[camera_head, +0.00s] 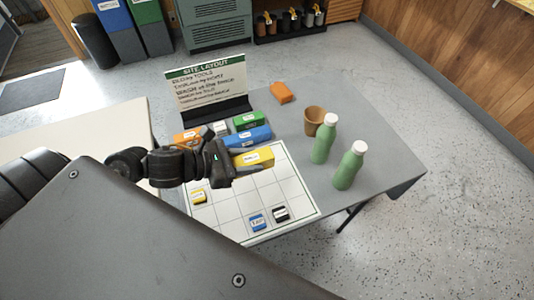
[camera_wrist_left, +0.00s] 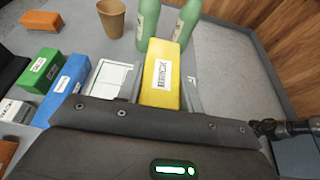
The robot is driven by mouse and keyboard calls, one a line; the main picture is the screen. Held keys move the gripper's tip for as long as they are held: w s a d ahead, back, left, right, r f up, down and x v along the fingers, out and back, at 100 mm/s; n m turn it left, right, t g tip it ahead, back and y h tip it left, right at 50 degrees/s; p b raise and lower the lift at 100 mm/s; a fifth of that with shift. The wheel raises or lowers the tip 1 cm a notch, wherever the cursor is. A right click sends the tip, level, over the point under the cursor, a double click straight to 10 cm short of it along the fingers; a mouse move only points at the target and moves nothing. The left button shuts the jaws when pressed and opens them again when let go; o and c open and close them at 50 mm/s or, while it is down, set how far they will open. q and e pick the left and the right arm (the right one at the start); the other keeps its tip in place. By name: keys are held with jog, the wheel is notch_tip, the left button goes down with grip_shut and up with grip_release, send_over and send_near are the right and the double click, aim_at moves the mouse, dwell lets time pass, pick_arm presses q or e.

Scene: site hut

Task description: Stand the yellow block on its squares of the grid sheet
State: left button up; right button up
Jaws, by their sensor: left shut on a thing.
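The long yellow block (camera_head: 253,159) with a white label is held in my left gripper (camera_head: 236,160), over the far part of the white grid sheet (camera_head: 292,190). In the left wrist view the yellow block (camera_wrist_left: 163,72) sits between the jaws, pointing away from the wrist. It lies lengthwise, not upright. I cannot tell if it touches the sheet. My arm hides part of the sheet's left side. My right gripper is not seen.
Blue (camera_head: 248,136), green (camera_head: 249,120) and orange (camera_head: 187,138) blocks and a white one (camera_head: 221,128) stand behind, before a sign (camera_head: 208,85). A tan cup (camera_head: 314,119), two green bottles (camera_head: 324,142) (camera_head: 349,168) and another orange block (camera_head: 282,93) stand right. The table's right end is clear.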

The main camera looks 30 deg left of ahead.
pick_arm(q)
jog(key=w+a+f+b, duration=0.1)
jog(key=w+f+b, duration=0.1)
jog(key=w+f, duration=0.1)
jog(key=w+a+f+b, duration=0.1)
jog(key=w+f+b, duration=0.1)
jog(key=w, duration=0.3)
jog(key=w+a+f+b, duration=0.1)
jog(key=w+f+b, duration=0.1)
jog(key=w+f, duration=0.2)
jog(key=shift+w+a+b, duration=0.1)
jog(key=shift+w+b, duration=0.1)
jog(key=shift+b, duration=0.15)
jog(key=shift+w+a+f, duration=0.1)
jog(key=shift+w+f, duration=0.35)
jog(key=shift+f, duration=0.2)
jog(key=f, duration=0.2)
jog(key=shift+d+f+p, duration=0.2)
jog(key=shift+f+p, duration=0.15)
jog(key=shift+f, duration=0.05)
